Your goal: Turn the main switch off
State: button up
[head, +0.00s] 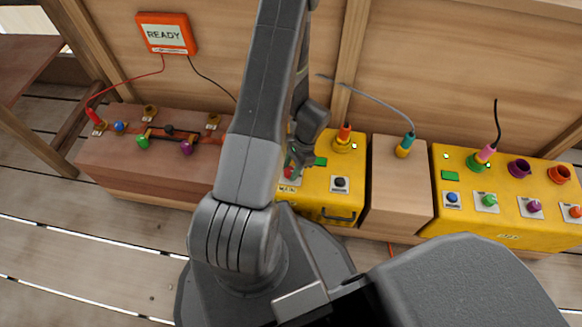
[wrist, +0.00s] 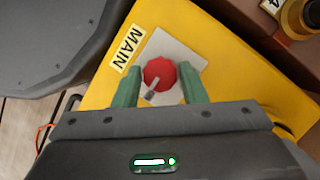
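The main switch is a red round knob (wrist: 160,72) with a small grey pointer, on a pale square plate beside a "MAIN" label (wrist: 127,48). It sits on top of a yellow box (wrist: 235,62). In the wrist view the pointer slants toward the lower left. My gripper (wrist: 159,68) is open, with one green finger on each side of the knob and a visible gap to it. In the head view the knob (head: 289,172) shows only partly beside my arm.
Right of the knob are a black knob (head: 340,183) and a plugged yellow socket (head: 343,142). A wooden block (head: 400,185) separates this box from another yellow box (head: 507,210) with several knobs and sockets. A brown bench (head: 150,170) stands left, below a "READY" display (head: 166,35).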

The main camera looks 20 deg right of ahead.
jog(key=c, duration=0.5)
jog(key=shift+n, duration=0.4)
jog(key=n, duration=0.1)
jog(key=n+g, duration=0.1)
jog(key=n, duration=0.1)
jog(key=shift+w+a+n+g+h, duration=0.1)
jog(key=shift+n+g+h, duration=0.2)
jog(key=n+g+h, duration=0.1)
jog(key=n, duration=0.2)
jog(key=shift+w+a+n, duration=0.1)
jog(key=shift+n, duration=0.2)
jog(key=n+h, duration=0.1)
jog(key=n, duration=0.1)
jog(key=n+g+h+b, duration=0.1)
jog(key=n, duration=0.2)
jog(key=shift+a, duration=0.1)
jog(key=shift+a+n+h+b, duration=0.1)
jog(key=shift+n+h+b, duration=0.4)
jog(key=shift+n, duration=0.75)
jog(key=shift+n+h+b, duration=0.4)
jog(key=shift+n+b, duration=0.2)
jog(key=shift+n, duration=0.65)
